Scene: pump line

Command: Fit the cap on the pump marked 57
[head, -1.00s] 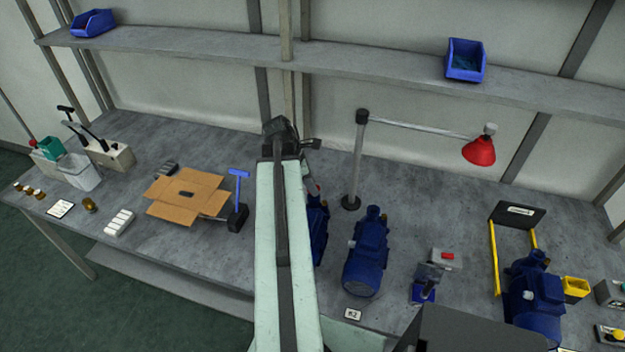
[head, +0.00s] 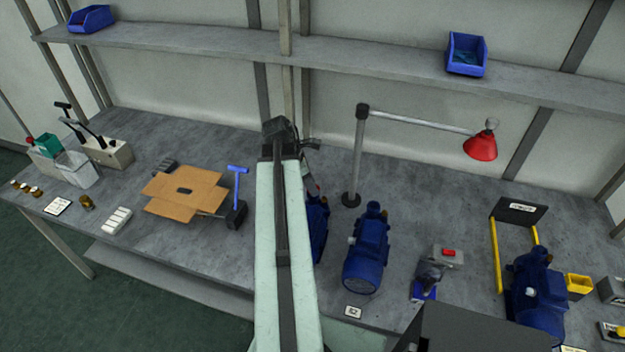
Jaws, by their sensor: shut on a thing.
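A blue pump (head: 366,250) stands upright on the bench right of my arm; the small white tag (head: 353,312) before it is too blurred to read surely. A second blue pump (head: 318,225) is mostly hidden behind my arm, and its tag is hidden. A third blue pump (head: 537,295) stands at the right, with only the edge of a tag (head: 572,349) showing near it. No mark 57 can be read. My gripper and anything in it are hidden behind my arm, which rises through the middle. I cannot make out a cap.
A red lamp (head: 481,147) on a post overhangs the bench (head: 420,205). A grey device with a red button (head: 448,254) stands between pumps. A yellow frame (head: 494,255) is at right. An open cardboard box (head: 185,212) and blue-handled tool (head: 237,185) lie left. A shelf (head: 370,60) runs above.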

